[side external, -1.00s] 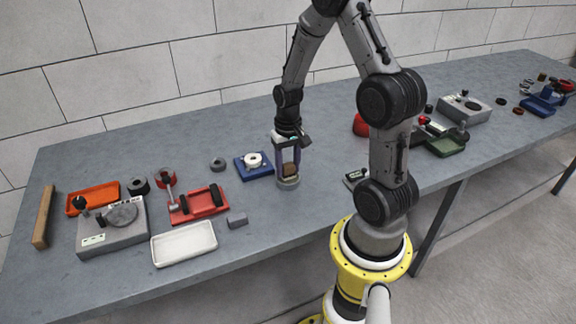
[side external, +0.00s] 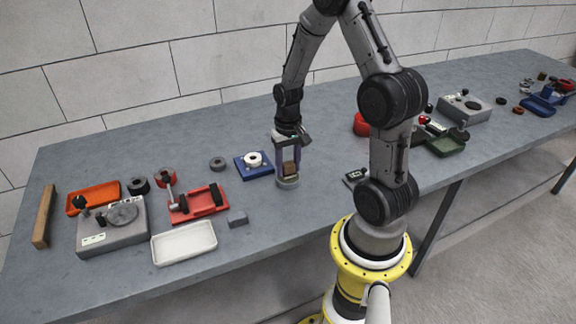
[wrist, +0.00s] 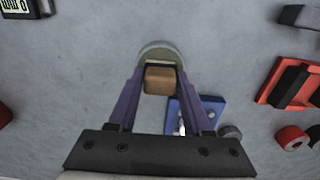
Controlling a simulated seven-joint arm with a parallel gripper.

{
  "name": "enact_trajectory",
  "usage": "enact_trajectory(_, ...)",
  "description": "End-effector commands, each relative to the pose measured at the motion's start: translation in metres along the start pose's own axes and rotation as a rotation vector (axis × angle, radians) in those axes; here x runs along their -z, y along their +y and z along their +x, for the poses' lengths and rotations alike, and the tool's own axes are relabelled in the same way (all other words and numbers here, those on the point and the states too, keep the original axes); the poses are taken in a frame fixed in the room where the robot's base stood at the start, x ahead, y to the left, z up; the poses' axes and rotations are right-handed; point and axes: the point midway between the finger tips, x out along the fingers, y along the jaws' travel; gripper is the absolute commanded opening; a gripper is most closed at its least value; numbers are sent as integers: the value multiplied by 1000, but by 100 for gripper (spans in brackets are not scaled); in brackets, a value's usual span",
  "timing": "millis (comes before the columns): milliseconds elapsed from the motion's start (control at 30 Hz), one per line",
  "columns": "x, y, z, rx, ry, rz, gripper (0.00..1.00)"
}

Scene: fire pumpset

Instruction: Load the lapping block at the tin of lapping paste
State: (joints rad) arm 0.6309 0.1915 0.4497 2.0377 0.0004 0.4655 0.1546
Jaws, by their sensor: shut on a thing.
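My gripper (side external: 289,166) points down near the middle of the bench, its two purple fingers shut on a brown lapping block (side external: 290,168). In the wrist view the block (wrist: 160,80) sits between the fingertips. Directly under it is a round grey tin (side external: 288,183), taken to be the tin of lapping paste; its rim shows behind the block in the wrist view (wrist: 158,47). The block is over or in the tin's mouth; I cannot tell whether it touches the paste. The inside of the tin is mostly hidden.
A blue fixture with a white ring (side external: 254,164) stands close left of the tin. A small dark device (side external: 354,178) lies to the right. Bare bench surrounds the tin's front.

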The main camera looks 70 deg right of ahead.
Motion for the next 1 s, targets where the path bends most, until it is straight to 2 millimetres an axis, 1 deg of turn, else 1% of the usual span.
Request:
enact_trajectory(100, 1, 0, -11, 1, 6, 0, 5)
enact_trajectory(700, 2, 0, -55, 1, 7, 0, 5)
enact_trajectory(833, 1, 0, -63, 1, 6, 0, 5)
enact_trajectory(1000, 1, 0, -67, 1, 5, 0, 5)
